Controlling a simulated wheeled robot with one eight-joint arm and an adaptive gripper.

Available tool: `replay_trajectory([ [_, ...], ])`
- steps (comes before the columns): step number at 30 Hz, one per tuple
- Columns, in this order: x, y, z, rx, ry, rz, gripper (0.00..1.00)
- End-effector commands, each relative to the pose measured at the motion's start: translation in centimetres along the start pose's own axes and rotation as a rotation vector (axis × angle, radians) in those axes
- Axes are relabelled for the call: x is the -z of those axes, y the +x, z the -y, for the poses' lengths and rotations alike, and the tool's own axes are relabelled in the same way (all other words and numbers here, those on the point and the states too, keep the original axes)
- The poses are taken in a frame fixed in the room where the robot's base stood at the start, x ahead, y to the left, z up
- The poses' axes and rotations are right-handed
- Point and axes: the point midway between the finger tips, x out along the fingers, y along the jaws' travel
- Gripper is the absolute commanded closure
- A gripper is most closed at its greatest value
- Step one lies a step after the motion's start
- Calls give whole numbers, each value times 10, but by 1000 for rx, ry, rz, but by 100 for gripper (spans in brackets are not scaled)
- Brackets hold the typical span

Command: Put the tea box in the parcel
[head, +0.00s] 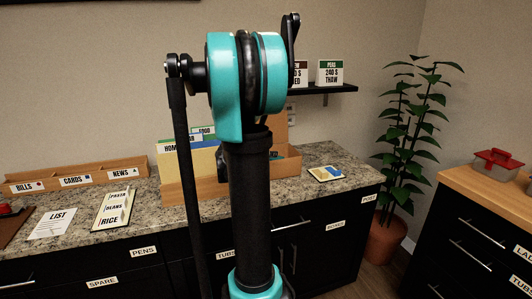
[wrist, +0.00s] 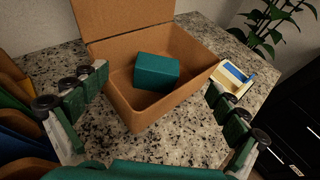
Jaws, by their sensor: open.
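The parcel is an open brown cardboard box (wrist: 150,112) on the granite counter, its lid flap raised at the back. In the head view the parcel (head: 289,166) is partly hidden behind my arm. A plain dark teal box (wrist: 157,72), which looks like the tea box, lies inside the parcel. No label shows on it. My gripper (wrist: 157,83) is open and empty, with its two fingers apart on the left and right sides of the parcel in the wrist view. In the head view my gripper is hidden by my arm.
A folder holder (head: 175,190) stands left of the parcel. A plant (head: 405,140) stands beyond the counter's right end.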

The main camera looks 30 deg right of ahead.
Motion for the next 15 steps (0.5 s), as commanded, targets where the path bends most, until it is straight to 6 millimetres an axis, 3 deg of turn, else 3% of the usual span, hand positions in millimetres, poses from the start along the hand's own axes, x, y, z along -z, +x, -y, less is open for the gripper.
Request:
replay_trajectory([
  [10,1,-16,0,-1,9,-3,3],
  [15,28,-38,-1,-15,221,-75,3],
])
